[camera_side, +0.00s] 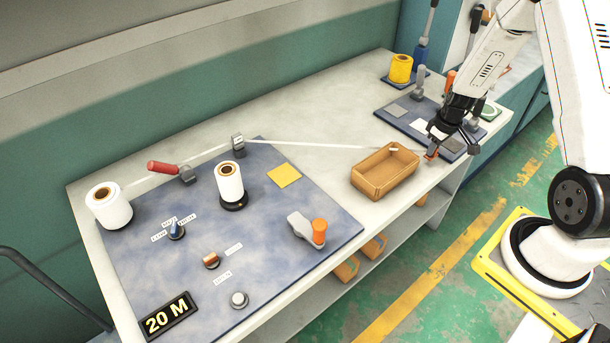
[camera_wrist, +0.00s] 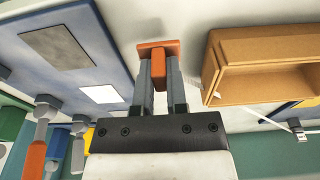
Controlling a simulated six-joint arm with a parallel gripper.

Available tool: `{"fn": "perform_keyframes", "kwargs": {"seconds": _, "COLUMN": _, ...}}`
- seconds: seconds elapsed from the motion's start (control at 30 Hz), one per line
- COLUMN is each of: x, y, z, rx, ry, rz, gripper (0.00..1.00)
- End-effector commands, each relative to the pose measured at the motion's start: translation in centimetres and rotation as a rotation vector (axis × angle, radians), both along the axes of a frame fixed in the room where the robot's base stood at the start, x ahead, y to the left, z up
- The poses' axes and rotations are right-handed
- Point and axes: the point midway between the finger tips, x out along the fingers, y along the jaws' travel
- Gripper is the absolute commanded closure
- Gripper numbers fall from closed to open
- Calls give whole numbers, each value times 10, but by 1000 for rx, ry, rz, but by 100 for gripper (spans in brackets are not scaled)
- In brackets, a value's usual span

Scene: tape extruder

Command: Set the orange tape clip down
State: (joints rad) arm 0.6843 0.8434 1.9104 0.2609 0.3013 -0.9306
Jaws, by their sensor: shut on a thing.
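The orange tape clip (camera_wrist: 158,50) is between the fingertips of my gripper (camera_wrist: 157,82), seen at the top middle of the wrist view. My gripper is shut on it. In the side view the clip (camera_side: 432,154) is a small orange piece below my gripper (camera_side: 440,138), at the right end of the bench. It is just right of the brown box and by the front edge of the blue-grey mat. I cannot tell whether the clip touches the bench top.
The open brown box (camera_side: 385,172) is close to the left of my gripper; it also shows in the wrist view (camera_wrist: 262,88). The mat with light squares (camera_side: 397,110) lies behind my gripper. A white strip (camera_side: 310,146) stretches across the bench towards the box. The front edge (camera_side: 425,192) is near.

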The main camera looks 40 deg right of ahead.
Motion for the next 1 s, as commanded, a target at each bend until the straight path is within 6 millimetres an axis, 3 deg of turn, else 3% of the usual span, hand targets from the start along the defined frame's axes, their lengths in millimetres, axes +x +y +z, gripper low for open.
{"fn": "perform_keyframes", "kwargs": {"seconds": 0.3, "x": -1, "y": 1, "z": -28, "rx": 2, "ry": 2, "rz": -1, "gripper": 100}}
{"fn": "perform_keyframes", "kwargs": {"seconds": 0.77, "x": -1, "y": 1, "z": -32, "rx": 1, "ry": 2, "rz": 0, "gripper": 100}}
{"fn": "perform_keyframes", "kwargs": {"seconds": 0.8, "x": -1, "y": 1, "z": -32, "rx": 1, "ry": 1, "rz": 0, "gripper": 77}}
{"fn": "perform_keyframes", "kwargs": {"seconds": 0.9, "x": -1, "y": 1, "z": -32, "rx": 1, "ry": 1, "rz": 0, "gripper": 48}}
{"fn": "perform_keyframes", "kwargs": {"seconds": 1.0, "x": -1, "y": 1, "z": -32, "rx": 1, "ry": 1, "rz": 0, "gripper": 48}}
